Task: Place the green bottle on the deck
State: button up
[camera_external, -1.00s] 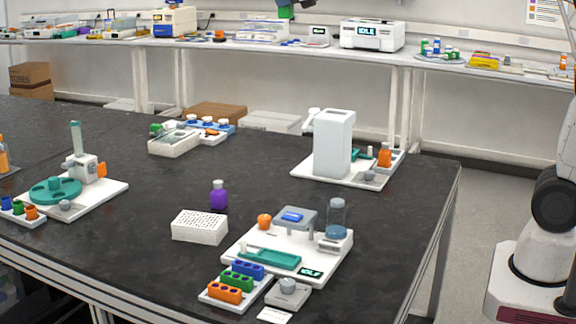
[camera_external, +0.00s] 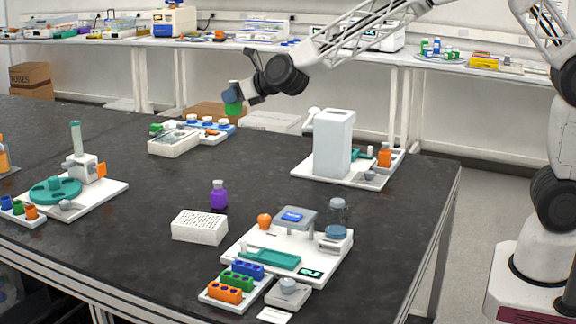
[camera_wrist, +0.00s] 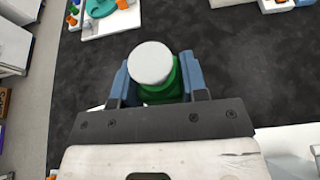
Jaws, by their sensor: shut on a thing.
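The green bottle (camera_external: 234,109) is held in the air above the far part of the dark table. In the wrist view its green body (camera_wrist: 176,88) and white cap sit between the two blue fingers. My gripper (camera_external: 232,94) is shut on it; it also shows in the wrist view (camera_wrist: 157,80). Several white platforms stand on the table, and I cannot tell which is the deck. One at the front (camera_external: 290,262) carries a grey stand, a teal tray and a clear jar. Another at the back right (camera_external: 312,171) carries a tall white block.
A purple bottle (camera_external: 218,195) and a white perforated rack (camera_external: 200,227) stand mid-table. A white tray (camera_external: 173,145) with blue-capped items beside it is below my gripper. A white platform with a teal disc (camera_external: 103,195) is at left. Dark table between them is bare.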

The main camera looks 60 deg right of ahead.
jog(key=s+a+f, duration=0.2)
jog(key=a+f, duration=0.5)
jog(key=f, duration=0.2)
jog(key=s+a+f, duration=0.2)
jog(key=a+f, duration=0.6)
jog(key=f, duration=0.2)
jog(key=shift+s+a+f, duration=0.25)
jog(key=shift+s, duration=0.15)
jog(key=shift+w, duration=0.1)
jog(key=shift+w+a+f, duration=0.25)
jog(key=shift+w+a, duration=0.55)
jog(key=shift+w, duration=1.6)
jog(key=shift+w+a+f, duration=0.2)
jog(key=shift+w+a, duration=0.65)
jog(key=shift+w, duration=1.55)
jog(key=shift+w+a+f, duration=0.25)
jog(key=shift+w+a, duration=0.55)
jog(key=shift+w, duration=1.6)
jog(key=shift+w, duration=0.15)
jog(key=shift+w+a+f, duration=0.1)
jog(key=shift+w+f, duration=0.1)
jog(key=shift+f, duration=1.6)
jog(key=shift+f, duration=0.1)
